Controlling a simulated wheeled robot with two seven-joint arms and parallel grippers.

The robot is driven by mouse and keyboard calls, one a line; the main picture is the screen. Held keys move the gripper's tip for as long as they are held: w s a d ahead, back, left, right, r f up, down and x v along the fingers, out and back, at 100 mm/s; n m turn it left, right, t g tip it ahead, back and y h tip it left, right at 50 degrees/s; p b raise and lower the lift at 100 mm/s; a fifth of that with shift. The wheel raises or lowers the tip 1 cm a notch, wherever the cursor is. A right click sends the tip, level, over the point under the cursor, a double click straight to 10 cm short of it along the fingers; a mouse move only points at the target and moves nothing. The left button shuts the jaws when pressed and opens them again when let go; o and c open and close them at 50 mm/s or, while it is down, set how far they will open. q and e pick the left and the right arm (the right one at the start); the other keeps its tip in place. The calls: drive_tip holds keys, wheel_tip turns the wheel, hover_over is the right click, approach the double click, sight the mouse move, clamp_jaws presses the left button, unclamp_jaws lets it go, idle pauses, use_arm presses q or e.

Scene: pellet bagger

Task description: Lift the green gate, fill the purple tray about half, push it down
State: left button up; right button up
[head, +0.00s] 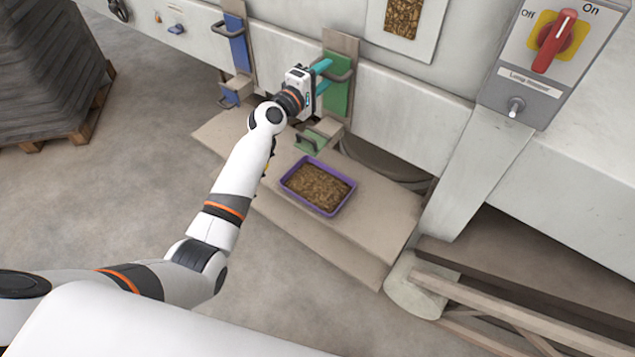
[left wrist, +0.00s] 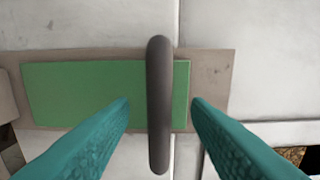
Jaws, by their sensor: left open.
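The green gate (head: 336,98) is set in a brown frame on the machine front, with a dark bar handle (head: 343,75) across its upper part. In the left wrist view the gate (left wrist: 85,95) lies behind the upright grey handle (left wrist: 159,105). My left gripper (head: 325,77) is at the handle. Its teal fingers are open, one on each side of the handle, with gaps between. The purple tray (head: 323,212) sits on the shelf below, holding brown pellets over its whole visible floor. My right gripper is out of view.
A wooden shelf (head: 375,240) juts out under the gates. A blue gate (head: 238,45) is to the left. A red switch (head: 555,40) labelled Off and On is at the upper right. A smaller green piece (head: 311,143) with a handle sits below the green gate.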

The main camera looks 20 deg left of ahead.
use_arm(q)
drive_tip(key=p+v, duration=0.2)
drive_tip(key=v, duration=0.5)
idle(1.0)
